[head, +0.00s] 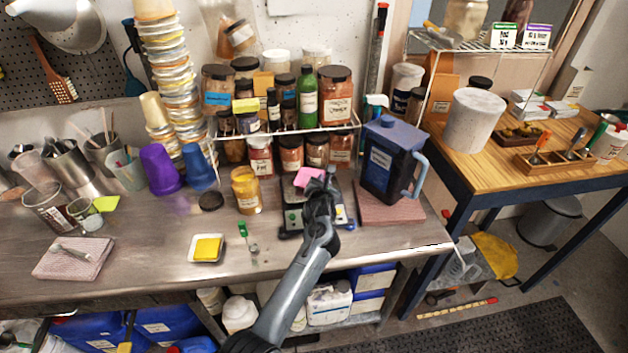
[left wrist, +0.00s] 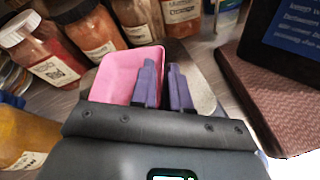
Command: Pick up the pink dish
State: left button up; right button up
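The pink dish (head: 308,177) is a small, square, shallow dish at the back middle of the metal bench, over a small scale (head: 290,222). The dish (left wrist: 118,72) fills the upper middle of the left wrist view. My left gripper (head: 318,184) is at its right side. In the left wrist view my two purple fingers (left wrist: 165,82) are close together, one over the dish's inside and one just outside its right wall. A narrow gap shows between them; I cannot tell whether they grip the wall. My right gripper is not in view.
Jars of powder (head: 290,153) stand behind the dish on and under a wire shelf. A dark blue jug (head: 392,160) stands to the right on a reddish board (head: 385,210).

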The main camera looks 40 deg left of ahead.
pick_arm(q)
jog(key=shift+w+a+f, duration=0.15)
jog(key=shift+w+f, duration=0.05)
jog(key=shift+w, duration=0.25)
jog(key=shift+s, duration=0.1)
jog(key=shift+f, duration=0.1)
grip_shut()
